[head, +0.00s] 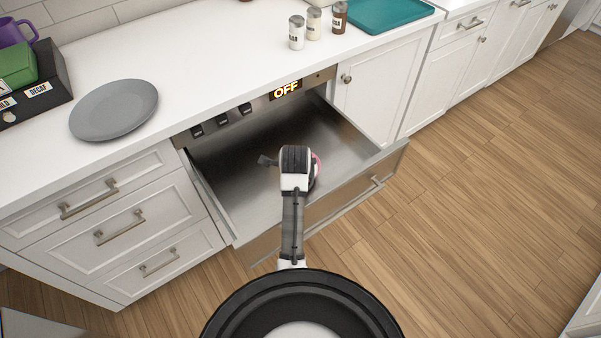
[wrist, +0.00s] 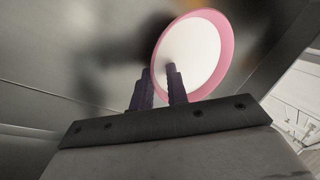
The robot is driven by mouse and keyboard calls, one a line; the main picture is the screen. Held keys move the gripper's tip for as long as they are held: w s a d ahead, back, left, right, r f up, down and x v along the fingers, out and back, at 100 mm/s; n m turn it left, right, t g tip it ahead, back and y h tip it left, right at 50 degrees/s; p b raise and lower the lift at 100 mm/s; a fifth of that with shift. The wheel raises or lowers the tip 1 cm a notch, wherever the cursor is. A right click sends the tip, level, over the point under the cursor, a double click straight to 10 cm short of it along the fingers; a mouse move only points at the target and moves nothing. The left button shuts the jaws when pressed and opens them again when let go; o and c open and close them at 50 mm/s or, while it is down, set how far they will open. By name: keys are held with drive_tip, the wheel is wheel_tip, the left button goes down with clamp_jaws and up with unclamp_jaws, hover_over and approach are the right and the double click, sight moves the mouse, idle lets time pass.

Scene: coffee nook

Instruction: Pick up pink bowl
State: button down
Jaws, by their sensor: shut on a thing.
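The pink bowl (wrist: 226,33) has a pink rim and a white inside. In the wrist view it stands tilted between and beyond the fingers of my gripper (wrist: 159,80), with one finger in front of its white inside. My gripper is shut on the bowl's edge. In the head view my gripper (head: 270,161) is inside the open drawer, and only a thin pink edge of the bowl (head: 318,164) shows beside it. My arm hides the rest of the bowl. I cannot tell whether the bowl touches the drawer floor.
The metal drawer (head: 235,205) is pulled out under a panel reading OFF (head: 286,90); its walls surround my gripper. A grey plate (head: 114,110), several small jars and a teal tray (head: 385,14) are on the white counter (head: 200,55). The wooden floor at right is clear.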

drive_tip(key=shift+s+d+f, duration=0.2)
drive_tip(key=shift+d+f, duration=0.05)
drive_tip(key=shift+f, duration=0.05)
wheel_tip(320, 180, up, 20)
drive_tip(key=p, duration=0.5)
drive_tip(key=shift+w+a+r+p, duration=0.2)
drive_tip(key=shift+w+p, duration=0.1)
drive_tip(key=shift+p, duration=0.1)
drive_tip(key=shift+s+f, duration=0.1)
drive_tip(key=shift+s, duration=0.05)
